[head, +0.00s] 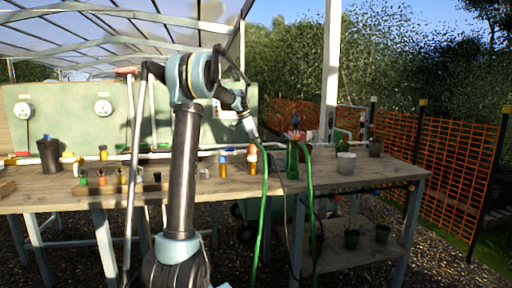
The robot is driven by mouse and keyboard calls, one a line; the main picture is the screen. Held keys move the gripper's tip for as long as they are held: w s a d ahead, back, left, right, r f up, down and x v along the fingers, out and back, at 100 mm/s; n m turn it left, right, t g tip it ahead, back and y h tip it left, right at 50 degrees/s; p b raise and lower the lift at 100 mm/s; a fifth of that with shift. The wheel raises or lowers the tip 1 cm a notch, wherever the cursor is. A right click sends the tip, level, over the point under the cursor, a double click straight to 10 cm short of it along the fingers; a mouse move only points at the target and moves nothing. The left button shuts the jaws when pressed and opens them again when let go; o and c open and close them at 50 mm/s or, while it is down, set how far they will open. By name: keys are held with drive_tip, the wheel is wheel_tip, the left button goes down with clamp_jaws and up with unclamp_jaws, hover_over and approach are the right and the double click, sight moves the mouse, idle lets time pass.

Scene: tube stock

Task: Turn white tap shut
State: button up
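I cannot make out a white tap for certain in the head view. A white pipe (130,156) runs along the back of the wooden bench (70,198). My gripper (251,131) is in front of the right end of the pale green panel (60,112), above an orange fitting (252,156). My upright arm hides part of the panel, pipe and bench.
A green hose (262,205) hangs over the bench's front edge. A black container (49,154) stands on the left. Orange mesh fencing (440,165) is beyond.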

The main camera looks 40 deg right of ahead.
drive_tip(key=shift+r, duration=0.1)
drive_tip(key=shift+w+a+r, duration=0.1)
drive_tip(key=shift+r, duration=0.15)
drive_tip(key=v, duration=1.1)
drive_tip(key=shift+a+r, duration=0.1)
drive_tip(key=shift+a, duration=0.15)
